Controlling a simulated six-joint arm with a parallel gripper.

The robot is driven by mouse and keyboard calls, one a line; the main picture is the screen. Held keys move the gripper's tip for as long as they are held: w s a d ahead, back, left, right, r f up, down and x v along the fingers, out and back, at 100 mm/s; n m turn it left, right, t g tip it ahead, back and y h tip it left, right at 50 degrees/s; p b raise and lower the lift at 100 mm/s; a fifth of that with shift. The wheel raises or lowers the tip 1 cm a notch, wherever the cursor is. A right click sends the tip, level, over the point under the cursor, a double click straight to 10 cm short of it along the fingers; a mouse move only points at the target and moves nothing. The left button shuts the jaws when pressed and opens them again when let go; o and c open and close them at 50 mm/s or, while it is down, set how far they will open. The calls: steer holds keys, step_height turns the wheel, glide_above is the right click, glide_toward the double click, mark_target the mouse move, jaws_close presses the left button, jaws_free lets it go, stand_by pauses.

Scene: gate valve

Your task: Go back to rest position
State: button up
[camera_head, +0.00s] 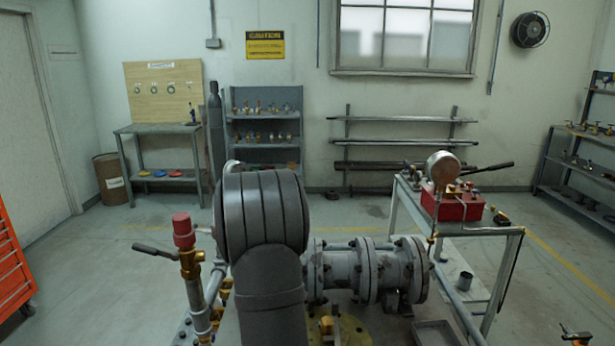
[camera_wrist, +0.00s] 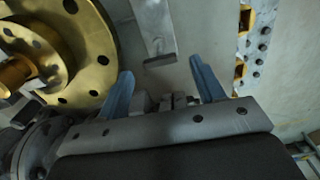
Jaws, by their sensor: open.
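My gripper (camera_wrist: 162,84) shows in the wrist view with its two blue fingers spread apart. No object is held between them. A gold flange (camera_wrist: 98,40) with bolt holes is to the left of the fingers, close to the left one. A grey flat bar (camera_wrist: 155,28) ends just beyond the gap between the fingers; I cannot tell its distance. In the head view my dark arm fills the middle and hides the gripper. The grey flanged valve pipe (camera_head: 345,268) lies to the right of my arm.
A red-capped brass fitting (camera_head: 184,232) with a lever stands close left of my arm. A work table (camera_head: 480,229) with a red toolbox (camera_head: 453,205) and a round gauge (camera_head: 443,167) is on the right. Open floor lies behind, before the shelves (camera_head: 266,125).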

step_height(320, 180, up, 11)
step_height(320, 180, down, 17)
steer(key=shift+f, duration=0.1)
steer(key=n, duration=0.3)
steer(key=shift+n, duration=0.4)
steer(key=n, duration=0.4)
steer(key=shift+n, duration=0.4)
steer(key=n, duration=0.3)
steer(key=shift+n, duration=2.7)
